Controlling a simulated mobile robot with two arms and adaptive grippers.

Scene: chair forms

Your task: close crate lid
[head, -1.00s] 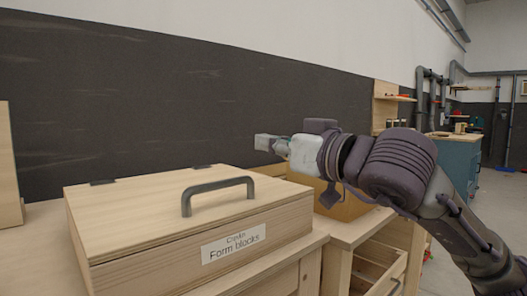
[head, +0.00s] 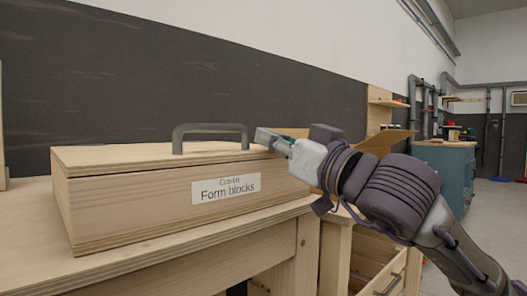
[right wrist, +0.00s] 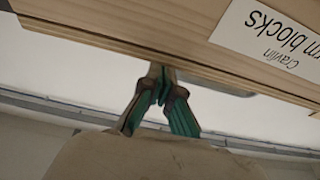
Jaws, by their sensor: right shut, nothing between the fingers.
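The crate (head: 150,205) is a pale wooden box on the workbench, with a "Form blocks" label (head: 226,188) on its front. Its lid (head: 120,157) lies flat along the top, with a thin dark line between lid and box. A grey bar handle (head: 210,129) stands up from the lid. My right gripper (head: 264,138) is shut and empty near the lid's right end, just right of the handle. In the right wrist view its green-lined fingers (right wrist: 161,82) meet close to the lid edge; contact is unclear. My left gripper is out of view.
The wooden bench (head: 200,250) runs under the crate. An open cardboard box (head: 375,143) stands behind my right arm. An open drawer (head: 375,258) is below at right. A blue cabinet (head: 447,172) stands farther back. A dark wall panel is behind the crate.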

